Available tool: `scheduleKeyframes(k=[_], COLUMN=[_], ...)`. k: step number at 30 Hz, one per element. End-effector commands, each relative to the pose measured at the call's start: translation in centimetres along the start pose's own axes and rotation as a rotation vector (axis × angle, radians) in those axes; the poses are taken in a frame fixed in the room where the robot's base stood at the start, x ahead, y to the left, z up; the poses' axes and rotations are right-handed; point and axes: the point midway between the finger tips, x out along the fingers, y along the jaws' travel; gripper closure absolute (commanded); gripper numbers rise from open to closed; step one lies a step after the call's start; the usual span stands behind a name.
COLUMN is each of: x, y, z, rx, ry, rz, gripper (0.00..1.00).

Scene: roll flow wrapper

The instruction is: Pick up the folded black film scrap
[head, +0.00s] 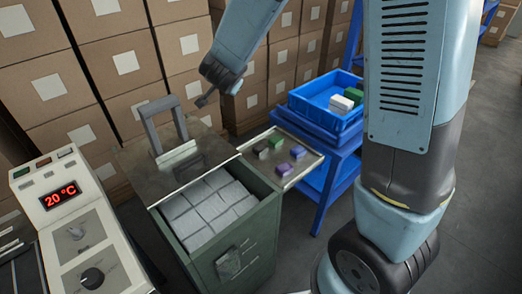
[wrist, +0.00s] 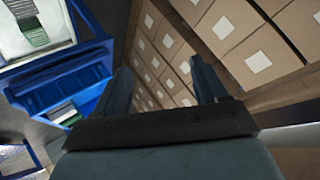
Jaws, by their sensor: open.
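I cannot pick out the folded black film scrap for certain. A small dark piece (head: 262,152) lies at the left side of the shallow tray (head: 312,162) beside the cabinet in the head view; it is too small to tell whether it is folded film. My gripper (head: 205,99) hangs in the air above the far side of the metal cabinet top, left of the tray. In the wrist view my gripper (wrist: 164,78) shows two fingers spread apart with nothing between them, facing stacked boxes. The small dark piece does not show there.
The tray also holds a green block (head: 277,142) and purple pieces (head: 298,152). A blue bin (head: 314,112) stands behind it. A metal bracket (head: 150,138) rises from the cabinet top (head: 134,160). Cartons (head: 124,62) wall the back. A control panel (head: 84,236) is left.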

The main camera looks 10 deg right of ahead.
Motion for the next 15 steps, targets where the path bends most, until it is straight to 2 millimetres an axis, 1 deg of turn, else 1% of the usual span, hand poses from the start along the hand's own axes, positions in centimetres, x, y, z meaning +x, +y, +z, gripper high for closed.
scheduleKeyframes(k=[1,6,9,15], x=[1.0,3.5,4.5,5.5], y=[0.3,2.0,3.3,6.6], z=[1.2,4.6,6.8,11.1], rx=[0.005,0.026,0.025,-0.006], ry=[0.015,0.092,0.142,0.252], rz=[0.031,0.153,0.231,0.401], gripper=[0.28,0.28,0.28,0.28])
